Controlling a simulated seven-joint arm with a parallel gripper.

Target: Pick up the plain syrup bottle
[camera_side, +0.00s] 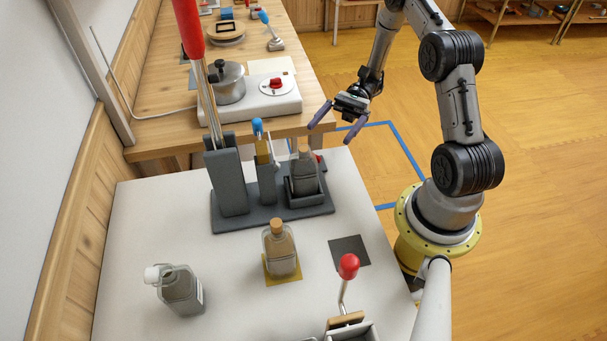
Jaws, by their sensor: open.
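My gripper (337,124) is open and empty, high at the back right, to the right of the rack and apart from every bottle. Three bottles are in view. A corked bottle (281,254) with tan contents stands upright on a yellow square mat (284,281) in the middle of the white table. I cannot tell which is the plain syrup bottle.
A dark rack (232,182) holds tall red-handled and blue-topped tools. An empty dark square mat (349,251) lies right of the corked bottle. A red-knobbed lever (348,268) rises at the front right. The white table (150,220) is clear at left.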

